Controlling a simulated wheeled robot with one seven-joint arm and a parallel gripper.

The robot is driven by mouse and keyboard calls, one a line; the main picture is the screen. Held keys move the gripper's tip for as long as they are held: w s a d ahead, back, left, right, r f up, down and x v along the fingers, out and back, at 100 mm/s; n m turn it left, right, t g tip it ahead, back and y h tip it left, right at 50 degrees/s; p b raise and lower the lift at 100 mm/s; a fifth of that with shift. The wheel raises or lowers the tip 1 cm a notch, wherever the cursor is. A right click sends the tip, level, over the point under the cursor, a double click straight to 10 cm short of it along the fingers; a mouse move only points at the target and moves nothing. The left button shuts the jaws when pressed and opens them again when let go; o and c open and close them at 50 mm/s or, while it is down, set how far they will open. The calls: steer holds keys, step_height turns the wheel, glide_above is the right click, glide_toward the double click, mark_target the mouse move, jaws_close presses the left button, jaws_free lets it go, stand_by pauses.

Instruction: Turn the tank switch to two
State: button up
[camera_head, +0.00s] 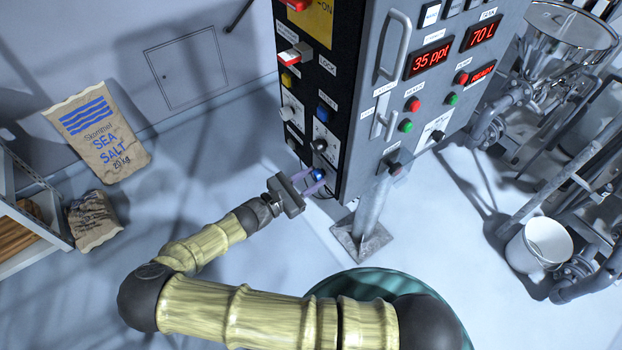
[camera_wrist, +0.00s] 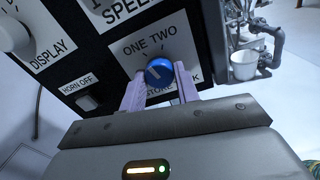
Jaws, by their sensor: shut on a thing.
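The tank switch is a blue round knob (camera_wrist: 159,71) on a white plate (camera_wrist: 147,49) printed ONE and TWO, low on the black side of the control cabinet. A pale pointer mark shows on its face; I cannot tell for sure which label it points to. My gripper (camera_wrist: 160,80) is shut on the knob, with one pale purple finger on each side. In the head view the knob (camera_head: 319,174) shows between the fingers of my gripper (camera_head: 316,179) near the cabinet's bottom edge. The lettering below the knob is partly hidden by the fingers.
A HORN OFF button (camera_wrist: 87,102), a DISPLAY knob (camera_wrist: 12,34) and a SPEED plate (camera_wrist: 117,10) are close by. The cabinet (camera_head: 365,100) stands on a metal post (camera_head: 374,215).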

steer(key=m+b, duration=0.1)
steer(key=m, duration=0.4)
steer(key=shift+f+m, duration=0.1)
steer(key=shift+m, duration=0.2)
steer(key=shift+m+b, duration=0.5)
steer(key=shift+m, duration=1.4)
steer(key=o, duration=1)
steer(key=shift+a, duration=0.1)
steer(key=b+v, duration=0.4)
steer(key=v, duration=1.3)
steer(key=shift+a+f, duration=0.1)
steer(key=shift+a, duration=0.1)
steer(key=shift+d, duration=0.15)
